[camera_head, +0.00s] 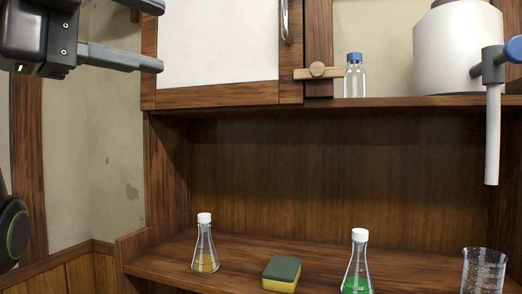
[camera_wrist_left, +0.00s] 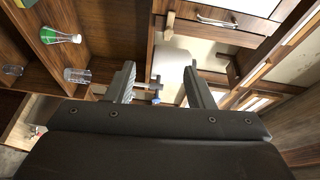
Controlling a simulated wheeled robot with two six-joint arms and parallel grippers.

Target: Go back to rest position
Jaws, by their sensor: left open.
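My left gripper (camera_head: 158,36) is high at the upper left of the head view, in front of the left edge of the cabinet. Its two fingers are spread apart with nothing between them. In the left wrist view the fingers (camera_wrist_left: 158,85) are also apart and empty. My right gripper shows in neither view.
A cabinet with a white door (camera_head: 215,40) and wooden latch (camera_head: 317,72) hangs above the bench. A blue-capped bottle (camera_head: 355,78) and white tank (camera_head: 455,50) stand on the shelf. Below are a yellow flask (camera_head: 205,250), sponge (camera_head: 282,273), green flask (camera_head: 358,268) and beaker (camera_head: 484,272).

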